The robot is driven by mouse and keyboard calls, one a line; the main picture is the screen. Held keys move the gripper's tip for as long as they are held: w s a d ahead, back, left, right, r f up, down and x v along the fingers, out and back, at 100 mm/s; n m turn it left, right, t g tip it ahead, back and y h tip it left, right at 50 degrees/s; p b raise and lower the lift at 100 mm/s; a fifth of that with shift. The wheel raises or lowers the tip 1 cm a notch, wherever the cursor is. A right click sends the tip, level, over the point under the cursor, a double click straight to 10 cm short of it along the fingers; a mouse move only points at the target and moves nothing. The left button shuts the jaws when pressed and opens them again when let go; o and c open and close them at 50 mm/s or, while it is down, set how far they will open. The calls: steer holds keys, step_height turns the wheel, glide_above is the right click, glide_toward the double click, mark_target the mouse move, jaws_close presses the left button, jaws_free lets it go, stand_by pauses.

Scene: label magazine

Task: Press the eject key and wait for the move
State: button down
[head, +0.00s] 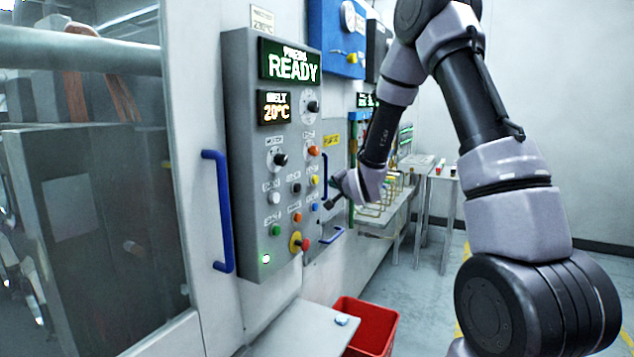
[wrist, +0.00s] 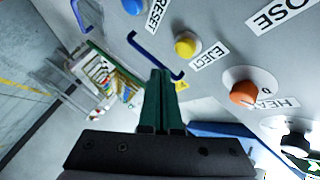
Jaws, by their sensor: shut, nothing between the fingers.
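The eject key is a round yellow button (wrist: 187,46) with the label EJECT beside it in the wrist view. In the head view it is the small yellow button (head: 314,180) in the right column of the grey control panel (head: 245,190). My gripper (head: 329,204) is shut and empty, in front of the panel's right edge and lower than the key. In the wrist view its dark green fingertips (wrist: 160,74) lie together, below and left of the key, with a visible gap to it. The panel's upper display (head: 291,63) reads READY.
An orange HEAT knob (wrist: 243,93) and a blue RESET button (wrist: 133,6) flank the key. A blue handle (wrist: 155,55) lies close by the fingertips in the picture. A red bin (head: 368,322) stands below; a second blue handle (head: 218,210) is left of the panel.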

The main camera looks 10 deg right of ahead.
steer(key=shift+s+d, duration=0.85)
steer(key=shift+d, duration=0.2)
steer(key=s+d+r+n+g+h, duration=0.1)
steer(key=s+d+r+g, duration=0.15)
steer(key=s+r, duration=0.5)
steer(key=s+d+r+n+g+h, duration=0.1)
steer(key=s+d+r+g, duration=0.15)
steer(key=s+r, duration=0.45)
steer(key=s+r+n+g+y, duration=0.1)
steer(key=s+n+g, duration=0.2)
steer(key=s, duration=2)
steer(key=shift+s+r+n, duration=0.25)
steer(key=shift+r+n, duration=0.05)
steer(key=shift+w+a+y, duration=0.1)
steer(key=shift+a+y, duration=0.05)
steer(key=shift+y, duration=0.15)
